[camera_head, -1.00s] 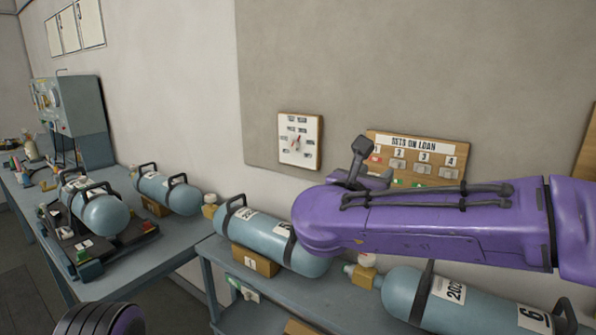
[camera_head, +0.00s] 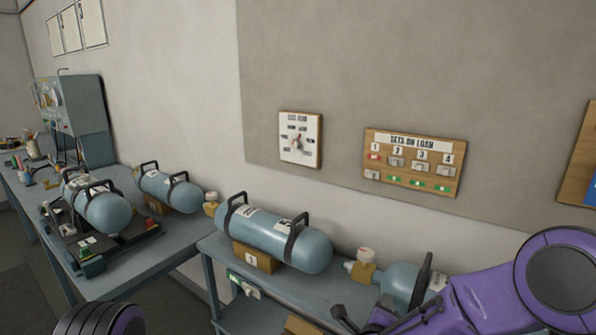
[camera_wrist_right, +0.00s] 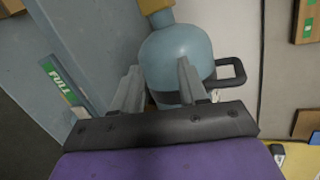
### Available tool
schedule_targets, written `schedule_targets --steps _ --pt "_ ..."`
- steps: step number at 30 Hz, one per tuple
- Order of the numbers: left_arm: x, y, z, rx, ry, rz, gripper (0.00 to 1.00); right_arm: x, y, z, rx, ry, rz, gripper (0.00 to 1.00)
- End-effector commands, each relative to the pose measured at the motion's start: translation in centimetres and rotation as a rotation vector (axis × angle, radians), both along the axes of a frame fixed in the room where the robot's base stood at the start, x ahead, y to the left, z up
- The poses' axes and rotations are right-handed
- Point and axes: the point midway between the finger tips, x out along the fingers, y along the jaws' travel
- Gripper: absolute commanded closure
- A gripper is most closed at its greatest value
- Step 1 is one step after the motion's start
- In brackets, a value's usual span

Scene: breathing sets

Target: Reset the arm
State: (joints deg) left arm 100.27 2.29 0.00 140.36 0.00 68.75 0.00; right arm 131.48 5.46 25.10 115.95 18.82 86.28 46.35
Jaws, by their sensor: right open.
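My right arm comes in from the lower right of the head view, with my right gripper (camera_head: 345,318) low at the front of the bench. In the right wrist view the right gripper (camera_wrist_right: 157,82) is open, its two fingers apart and nothing clamped. A blue cylinder (camera_wrist_right: 178,55) with a black handle lies beyond and between the fingers in that view; I cannot tell how near it is. In the head view the right-hand cylinder (camera_head: 402,285) is partly hidden by my arm. My left gripper is out of view.
Two more cylinders (camera_head: 100,210) (camera_head: 168,191) lie on the left table.

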Motion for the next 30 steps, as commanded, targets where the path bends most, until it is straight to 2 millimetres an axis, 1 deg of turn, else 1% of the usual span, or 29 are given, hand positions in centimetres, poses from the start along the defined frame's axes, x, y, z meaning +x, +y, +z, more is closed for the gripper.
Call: schedule_targets --steps 1,2,3,5,6,8,9,11,12,14,15,17,18,20,21,22,24,27,30 --pt "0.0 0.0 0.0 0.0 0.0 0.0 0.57 -2.2 -0.9 -4.2 -0.107 0.129 0.063 0.57" --pt "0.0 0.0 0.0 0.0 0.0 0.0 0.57 -3.5 -1.4 -6.4 -0.17 0.202 0.106 0.57" --pt "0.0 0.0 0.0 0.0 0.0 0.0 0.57 -5.3 -2.1 -9.0 -0.248 0.295 0.163 0.57" --pt "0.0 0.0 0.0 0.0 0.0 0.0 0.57 -8.4 -3.2 -12.6 -0.357 0.43 0.254 0.57" --pt "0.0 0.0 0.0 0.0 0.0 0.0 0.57 -10.6 -3.9 -14.8 -0.424 0.519 0.318 0.57" --pt "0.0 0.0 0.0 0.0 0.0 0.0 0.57 -14.0 -4.9 -17.7 -0.515 0.647 0.416 0.57" --pt "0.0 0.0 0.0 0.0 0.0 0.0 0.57 -16.4 -5.6 -19.3 -0.57 0.727 0.483 0.57" --pt "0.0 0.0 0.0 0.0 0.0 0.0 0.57 -19.9 -6.6 -21.3 -0.641 0.839 0.582 0.57" --pt "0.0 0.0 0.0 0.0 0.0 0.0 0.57 -22.1 -7.2 -22.4 -0.682 0.908 0.647 0.57" --pt "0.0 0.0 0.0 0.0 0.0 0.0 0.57 -25.3 -8.1 -23.7 -0.736 1.001 0.744 0.57" --pt "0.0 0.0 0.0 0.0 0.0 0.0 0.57 -27.4 -8.6 -24.3 -0.766 1.057 0.805 0.57" --pt "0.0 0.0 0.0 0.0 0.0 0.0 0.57 -30.3 -9.4 -25.1 -0.804 1.136 0.896 0.57" --pt "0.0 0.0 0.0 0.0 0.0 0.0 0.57 -32.3 -9.9 -25.4 -0.826 1.185 0.957 0.57" --pt "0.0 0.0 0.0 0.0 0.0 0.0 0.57 -35.1 -10.6 -25.7 -0.854 1.255 1.046 0.57" --pt "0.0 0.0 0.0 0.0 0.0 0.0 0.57 -37.0 -11.0 -25.9 -0.87 1.299 1.109 0.57" --pt "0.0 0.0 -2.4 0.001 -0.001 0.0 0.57 -36.4 -10.9 -28.3 -0.871 1.285 1.099 0.57" --pt "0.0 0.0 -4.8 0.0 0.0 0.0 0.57 -36.2 -10.8 -30.6 -0.871 1.28 1.092 0.57" --pt "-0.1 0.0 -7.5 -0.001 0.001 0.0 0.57 -36.1 -10.8 -33.3 -0.87 1.279 1.089 0.57" --pt "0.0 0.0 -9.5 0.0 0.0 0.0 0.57 -36.1 -10.8 -35.3 -0.869 1.277 1.087 0.57"
